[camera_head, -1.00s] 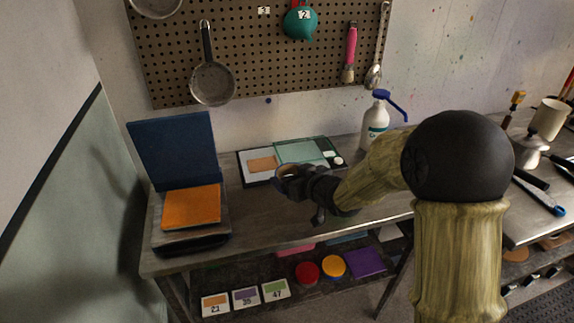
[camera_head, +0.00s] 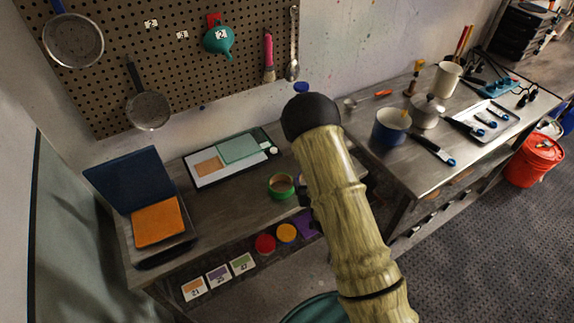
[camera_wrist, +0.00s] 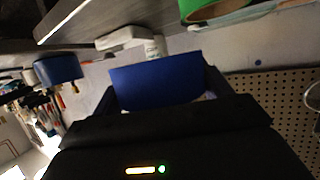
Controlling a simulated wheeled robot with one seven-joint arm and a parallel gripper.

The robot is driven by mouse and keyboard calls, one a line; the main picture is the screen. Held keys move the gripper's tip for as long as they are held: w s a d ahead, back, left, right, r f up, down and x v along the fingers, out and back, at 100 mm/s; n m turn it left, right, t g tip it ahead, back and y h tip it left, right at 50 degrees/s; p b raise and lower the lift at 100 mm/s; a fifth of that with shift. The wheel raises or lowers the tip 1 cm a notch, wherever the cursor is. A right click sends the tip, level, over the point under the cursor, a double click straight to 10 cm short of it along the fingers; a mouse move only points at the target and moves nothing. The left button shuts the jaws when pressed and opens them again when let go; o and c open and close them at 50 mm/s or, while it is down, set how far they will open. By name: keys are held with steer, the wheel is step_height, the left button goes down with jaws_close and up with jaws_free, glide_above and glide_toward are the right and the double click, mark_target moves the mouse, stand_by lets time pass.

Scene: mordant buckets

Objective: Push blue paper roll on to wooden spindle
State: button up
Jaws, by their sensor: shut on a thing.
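In the wrist view, my gripper (camera_wrist: 160,88) is shut on a blue, smooth-sided thing (camera_wrist: 155,80), which looks like the blue paper roll. The dark fingers lie on either side of it, and its far side is hidden. In the head view, my gripper and the blue roll are hidden behind my arm. I cannot make out a wooden spindle for certain in either view. A green roll (camera_head: 272,192) with a tan core sits on the left bench, and its green edge shows at the top of the wrist view (camera_wrist: 203,8).
The wrist view is upside down. On the left bench (camera_head: 225,218) are an orange pad (camera_head: 158,222) with a raised blue lid (camera_head: 124,180) and a framed board (camera_head: 198,169). A blue mug (camera_head: 390,131) and metal pot (camera_head: 427,113) stand on the right bench. A red bucket (camera_head: 534,163) is beyond.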

steer(key=s+d+r+m+h+p, duration=0.2)
steer(key=d+p, duration=0.3)
steer(key=d, duration=0.3)
steer(key=shift+s+d+r, duration=0.35)
steer(key=shift+s+r, duration=0.35)
steer(key=shift+r, duration=0.05)
